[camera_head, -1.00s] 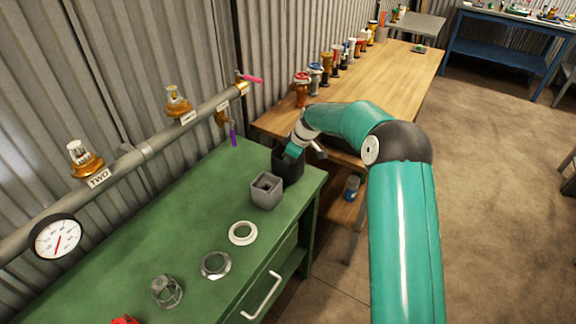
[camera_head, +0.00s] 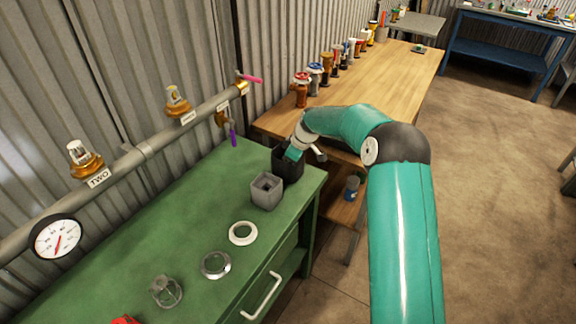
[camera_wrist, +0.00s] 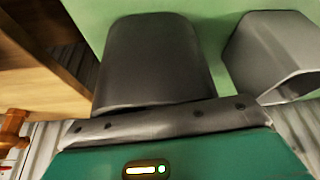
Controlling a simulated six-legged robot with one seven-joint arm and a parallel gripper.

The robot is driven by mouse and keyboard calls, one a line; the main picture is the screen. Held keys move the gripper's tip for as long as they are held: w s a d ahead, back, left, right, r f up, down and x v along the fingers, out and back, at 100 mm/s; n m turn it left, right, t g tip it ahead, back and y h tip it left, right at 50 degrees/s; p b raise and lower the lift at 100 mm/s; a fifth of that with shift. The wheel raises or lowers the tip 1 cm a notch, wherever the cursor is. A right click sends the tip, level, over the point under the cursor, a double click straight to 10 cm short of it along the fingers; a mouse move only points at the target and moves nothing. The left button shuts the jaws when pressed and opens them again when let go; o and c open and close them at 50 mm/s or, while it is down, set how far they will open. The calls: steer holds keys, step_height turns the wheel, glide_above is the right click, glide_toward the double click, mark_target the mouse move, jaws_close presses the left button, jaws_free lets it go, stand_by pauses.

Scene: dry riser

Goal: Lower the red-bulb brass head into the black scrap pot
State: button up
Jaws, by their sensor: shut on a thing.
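The black scrap pot (camera_head: 292,172) stands at the far right corner of the green bench. My gripper (camera_head: 292,155) points down at the pot's mouth, its end at or inside the rim. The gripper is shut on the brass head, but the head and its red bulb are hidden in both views. In the wrist view the dark wall of the pot (camera_wrist: 150,60) fills the middle, just beyond my gripper's dark edge. I cannot tell how deep the head sits.
A grey square pot (camera_head: 266,192) stands close beside the black one. A white ring (camera_head: 242,233), a metal ring (camera_head: 215,265) and a glass piece (camera_head: 166,291) lie nearer on the green bench (camera_head: 150,225). A pipe with brass heads runs along the wall. Several valves line the wooden table (camera_head: 385,85).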

steer(key=o, duration=1.2)
steer(key=shift+c, duration=0.2)
steer(key=shift+r, duration=0.1)
steer(key=v, duration=1.3)
steer(key=s+r+m+t+h, duration=0.1)
steer(key=s+r+m+h, duration=0.15)
steer(key=s+r, duration=0.8)
steer(key=s+d+m+t, duration=0.1)
steer(key=s+d+m, duration=0.1)
steer(key=s, duration=0.8)
steer(key=s+d+r+m+t+h, duration=0.1)
steer(key=s+d+m, duration=0.2)
steer(key=s, duration=0.8)
steer(key=s+d+r+m, duration=0.1)
steer(key=s+m, duration=0.4)
steer(key=s, duration=0.5)
steer(key=shift+s+d+r+m+t, duration=0.15)
steer(key=shift+s+d+m+t, duration=0.2)
steer(key=shift+d, duration=0.5)
